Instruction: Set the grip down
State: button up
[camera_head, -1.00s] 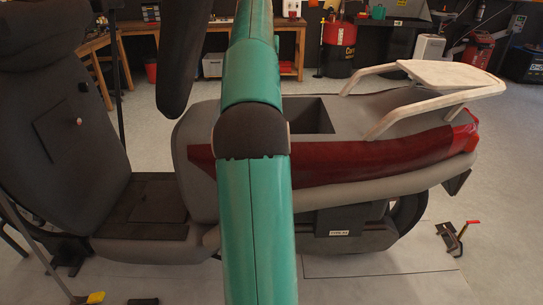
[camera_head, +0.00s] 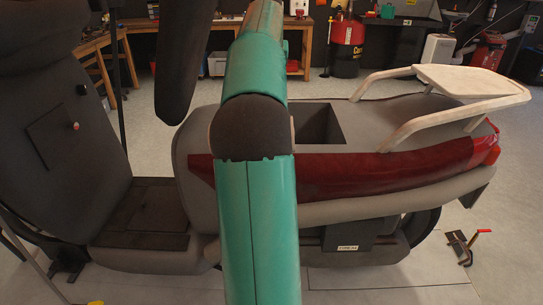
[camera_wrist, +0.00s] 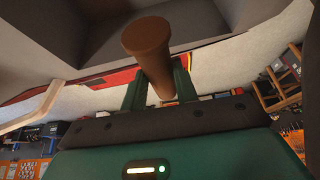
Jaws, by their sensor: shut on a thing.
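A brown, cylinder-shaped grip (camera_wrist: 148,42) shows in the wrist view with its round end toward the camera. My gripper (camera_wrist: 157,78) has its two green fingers on either side of the grip and is shut on it. A grey scooter (camera_head: 400,213) with a red side panel stands in the middle of the head view. It has an open, dark box-shaped compartment (camera_head: 319,123) in its top. Grey compartment-like walls also fill the top of the wrist view. The head view does not show my gripper; my green arm covers the middle there.
A pale rear rack (camera_head: 470,82) stands up from the scooter's tail. A small red-handled metal stand (camera_head: 464,246) is on the floor at the right. Workbenches (camera_head: 218,26), a red drum (camera_head: 347,43) and other workshop gear line the back. Open floor lies between.

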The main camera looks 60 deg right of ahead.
notch_tip(320, 180, down, 26)
dwell(0.4)
jog(key=shift+f, duration=0.15)
jog(key=o, duration=0.5)
jog(key=shift+f, duration=0.1)
jog(key=o, duration=0.5)
jog(key=shift+c, duration=0.2)
jog(key=shift+d, duration=0.1)
jog(key=shift+r, duration=0.4)
jog(key=v, duration=1.1)
jog(key=shift+a+r, duration=0.2)
jog(key=shift+r, duration=0.1)
